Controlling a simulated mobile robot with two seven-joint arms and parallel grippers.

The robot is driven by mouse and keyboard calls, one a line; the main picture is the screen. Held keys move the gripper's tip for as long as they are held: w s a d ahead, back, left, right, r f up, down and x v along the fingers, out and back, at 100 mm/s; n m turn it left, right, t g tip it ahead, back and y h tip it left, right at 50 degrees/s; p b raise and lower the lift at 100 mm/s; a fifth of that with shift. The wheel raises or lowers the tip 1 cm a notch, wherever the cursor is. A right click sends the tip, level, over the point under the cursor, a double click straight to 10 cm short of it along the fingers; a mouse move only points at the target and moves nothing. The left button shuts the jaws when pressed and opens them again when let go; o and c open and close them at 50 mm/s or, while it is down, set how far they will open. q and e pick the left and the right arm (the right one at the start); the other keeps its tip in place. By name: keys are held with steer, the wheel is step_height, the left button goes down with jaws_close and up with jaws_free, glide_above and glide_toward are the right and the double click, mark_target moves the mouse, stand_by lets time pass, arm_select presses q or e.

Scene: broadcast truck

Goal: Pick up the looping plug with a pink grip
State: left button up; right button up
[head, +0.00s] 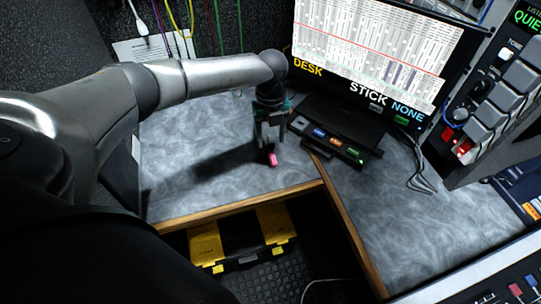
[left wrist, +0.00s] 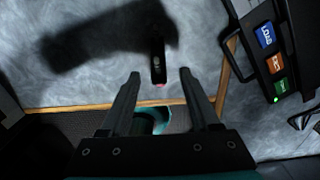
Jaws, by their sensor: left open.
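The plug with a pink grip (head: 272,159) is on the grey marbled desktop near its front edge. In the left wrist view the plug (left wrist: 158,62) shows as a slim dark body with a pink end towards me. My left gripper (head: 269,143) points down over the plug, open. In the left wrist view its two fingertips (left wrist: 159,74) lie to either side of the pink end, with nothing gripped. I cannot tell how far above the desktop they are. My right gripper is not in view.
A black button panel (head: 335,142) stands right of my left gripper, below a large monitor (head: 375,50). Cables (head: 420,175) hang over the right desktop. A yellow and black case (head: 240,258) is below the desk's wooden edge. The desktop left of the plug is clear.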

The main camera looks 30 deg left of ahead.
mark_target(271, 151)
arm_select(q)
steer(key=shift+f, duration=0.35)
steer(key=f, duration=0.1)
steer(key=f+b, duration=0.1)
steer(key=f, duration=0.1)
steer(key=shift+s+f+b, duration=0.25)
steer(key=shift+f+b, duration=0.05)
steer(key=shift+f, duration=0.55)
jaws_close()
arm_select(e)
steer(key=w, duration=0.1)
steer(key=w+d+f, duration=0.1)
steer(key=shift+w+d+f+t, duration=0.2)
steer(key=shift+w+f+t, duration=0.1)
